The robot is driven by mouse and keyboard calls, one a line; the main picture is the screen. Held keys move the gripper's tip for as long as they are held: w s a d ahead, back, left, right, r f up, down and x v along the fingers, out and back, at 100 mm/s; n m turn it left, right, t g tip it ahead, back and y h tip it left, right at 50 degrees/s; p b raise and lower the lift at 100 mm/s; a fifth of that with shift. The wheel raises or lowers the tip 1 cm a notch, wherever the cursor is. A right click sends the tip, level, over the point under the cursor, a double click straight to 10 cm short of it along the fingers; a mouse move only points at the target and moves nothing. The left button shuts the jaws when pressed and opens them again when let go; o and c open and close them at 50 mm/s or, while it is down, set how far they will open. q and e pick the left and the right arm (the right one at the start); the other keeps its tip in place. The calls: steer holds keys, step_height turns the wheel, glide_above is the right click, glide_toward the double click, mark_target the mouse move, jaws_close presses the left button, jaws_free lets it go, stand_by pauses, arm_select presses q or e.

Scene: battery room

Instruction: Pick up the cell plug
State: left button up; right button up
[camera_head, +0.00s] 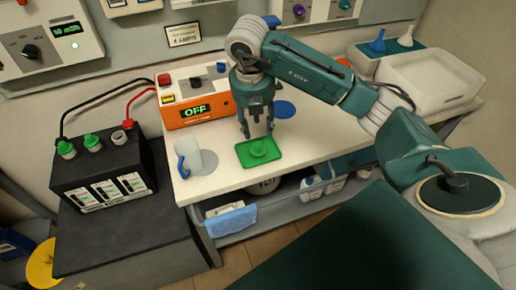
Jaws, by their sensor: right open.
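A green cell plug (259,148) lies on a small green tray (243,158) near the front edge of the white bench. My right gripper (257,134) points down just above and behind the plug, its fingers apart and nothing between them. I cannot tell whether a fingertip touches the tray. A black battery (104,177) stands at the left. My left gripper is out of view.
A white jug with a blue handle (190,155) stands left of the tray beside a grey disc (206,165). An orange charger (194,97) reading OFF is behind. A blue disc (285,109) lies behind right. A white basin (430,80) is at the far right.

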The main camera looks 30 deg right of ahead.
mark_target(258, 144)
steer(key=f, duration=0.3)
steer(key=shift+w+d+f+p, duration=0.1)
steer(key=shift+w+d+p, duration=0.1)
steer(key=shift+p, duration=0.15)
steer(key=f, duration=0.1)
steer(key=f+p, duration=0.1)
steer(key=f, duration=0.1)
steer(key=f+p, duration=0.1)
steer(key=shift+w+d+f, duration=0.25)
steer(key=shift+w+f, duration=0.1)
steer(key=shift+f, duration=0.25)
steer(key=c, duration=0.9)
